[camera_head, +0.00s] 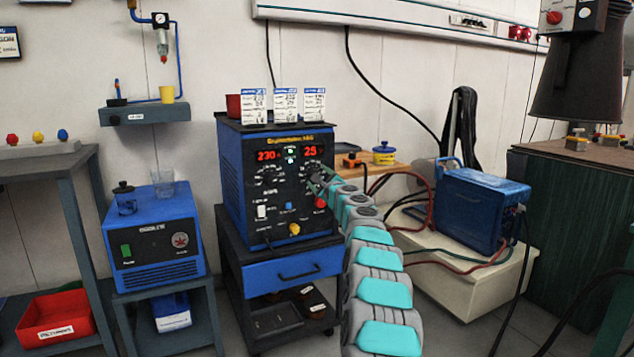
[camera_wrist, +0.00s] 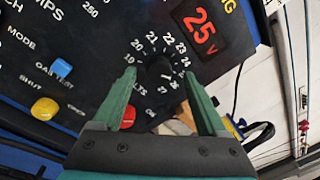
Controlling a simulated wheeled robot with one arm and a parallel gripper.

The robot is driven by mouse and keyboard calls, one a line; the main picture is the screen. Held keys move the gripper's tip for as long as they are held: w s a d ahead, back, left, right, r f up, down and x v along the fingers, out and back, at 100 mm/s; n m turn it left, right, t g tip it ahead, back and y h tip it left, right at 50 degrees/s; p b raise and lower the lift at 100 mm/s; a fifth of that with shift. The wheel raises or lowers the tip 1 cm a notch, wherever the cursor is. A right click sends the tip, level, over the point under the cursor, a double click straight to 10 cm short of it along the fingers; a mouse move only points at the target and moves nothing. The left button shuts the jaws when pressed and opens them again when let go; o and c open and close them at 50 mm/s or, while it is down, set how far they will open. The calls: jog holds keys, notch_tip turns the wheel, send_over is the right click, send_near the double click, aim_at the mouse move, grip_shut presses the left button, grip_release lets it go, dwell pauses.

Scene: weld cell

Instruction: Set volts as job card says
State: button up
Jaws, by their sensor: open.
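The blue welding power source (camera_head: 230,180) has a black front panel with red displays reading 230 and 25. In the wrist view the 25 display (camera_wrist: 201,31) is at upper right. The black volts knob (camera_wrist: 160,72) sits in a dial numbered from 19 to 27; its pointer is too dark to read. My gripper (camera_head: 318,186) is at the panel's right side, open, its green fingertips (camera_wrist: 159,82) on either side of the knob; contact cannot be told. Three white job cards (camera_head: 286,105) stand on top of the machine; their small print is unreadable.
Near the volts knob are a red button (camera_wrist: 128,117), a blue rocker (camera_wrist: 61,67) and a yellow knob (camera_wrist: 45,108). A red cup (camera_head: 233,106) stands beside the cards. A wooden shelf with a blue-and-yellow pot (camera_head: 384,154) and cables is close on the right.

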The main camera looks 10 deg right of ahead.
jog(key=b+v, duration=0.2)
jog(key=v, duration=0.4)
jog(key=shift+b, duration=0.4)
jog(key=shift+s+f, duration=0.1)
